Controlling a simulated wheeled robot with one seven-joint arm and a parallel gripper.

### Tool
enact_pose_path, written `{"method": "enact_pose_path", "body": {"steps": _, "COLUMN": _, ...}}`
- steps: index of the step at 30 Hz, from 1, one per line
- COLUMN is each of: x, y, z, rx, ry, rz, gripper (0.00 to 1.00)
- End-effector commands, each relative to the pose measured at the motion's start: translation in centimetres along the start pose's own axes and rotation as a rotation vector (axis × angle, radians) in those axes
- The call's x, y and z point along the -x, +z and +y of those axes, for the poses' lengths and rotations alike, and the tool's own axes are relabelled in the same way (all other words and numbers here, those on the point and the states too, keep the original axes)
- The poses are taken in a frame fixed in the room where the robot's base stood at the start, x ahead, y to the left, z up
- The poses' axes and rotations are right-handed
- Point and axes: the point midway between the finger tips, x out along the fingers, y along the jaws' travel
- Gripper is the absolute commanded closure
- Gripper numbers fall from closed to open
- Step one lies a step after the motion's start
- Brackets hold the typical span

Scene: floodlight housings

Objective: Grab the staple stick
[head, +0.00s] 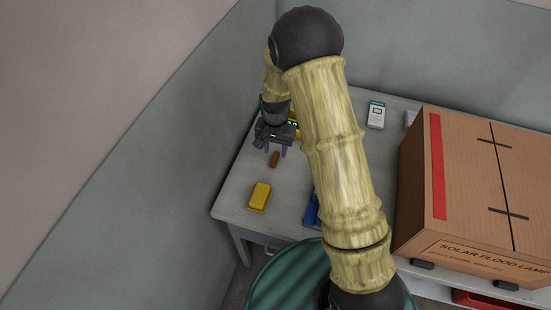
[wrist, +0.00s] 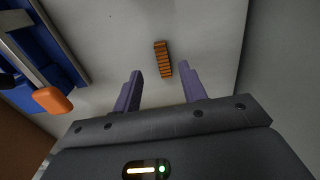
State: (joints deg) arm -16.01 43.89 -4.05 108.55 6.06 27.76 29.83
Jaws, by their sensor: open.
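The staple stick (wrist: 163,59) is a small orange-brown ribbed bar lying on the grey table. In the wrist view it lies just beyond the fingertips, roughly in line with the gap between them. In the head view it shows as a small brown bar (head: 274,160) just below the fingers. My gripper (wrist: 160,72) is open, with two purple fingers spread apart and nothing between them. In the head view my gripper (head: 276,150) hangs over the left part of the table, pointing down; I cannot tell its exact height above the stick.
A yellow block (head: 260,196) lies nearer the table's front edge. A blue tool with an orange-tipped lever (wrist: 52,98) lies to the left in the wrist view. A large cardboard box (head: 470,190) stands at the right. A wall borders the table's left side.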

Motion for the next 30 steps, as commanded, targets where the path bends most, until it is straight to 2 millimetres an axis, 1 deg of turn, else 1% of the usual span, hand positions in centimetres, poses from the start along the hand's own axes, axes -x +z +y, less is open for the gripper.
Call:
{"method": "enact_pose_path", "body": {"steps": 8, "x": -0.3, "y": -0.2, "z": 0.1, "rx": -0.004, "ry": 0.001, "rz": -0.001, "gripper": 0.58}}
{"method": "enact_pose_path", "body": {"steps": 11, "x": -1.1, "y": -0.5, "z": 0.1, "rx": -0.005, "ry": 0.002, "rz": -0.002, "gripper": 0.58}}
{"method": "enact_pose_path", "body": {"steps": 16, "x": -3.2, "y": -1.2, "z": -0.2, "rx": -0.005, "ry": 0.002, "rz": -0.002, "gripper": 0.58}}
{"method": "enact_pose_path", "body": {"steps": 18, "x": -4.3, "y": -1.1, "z": -0.2, "rx": -0.004, "ry": 0.003, "rz": -0.003, "gripper": 0.58}}
{"method": "enact_pose_path", "body": {"steps": 21, "x": -5.0, "y": -1.1, "z": -0.3, "rx": -0.003, "ry": 0.001, "rz": 0.0, "gripper": 0.58}}
{"method": "enact_pose_path", "body": {"steps": 30, "x": -5.2, "y": -1.1, "z": -0.3, "rx": -0.003, "ry": 0.0, "rz": 0.001, "gripper": 0.58}}
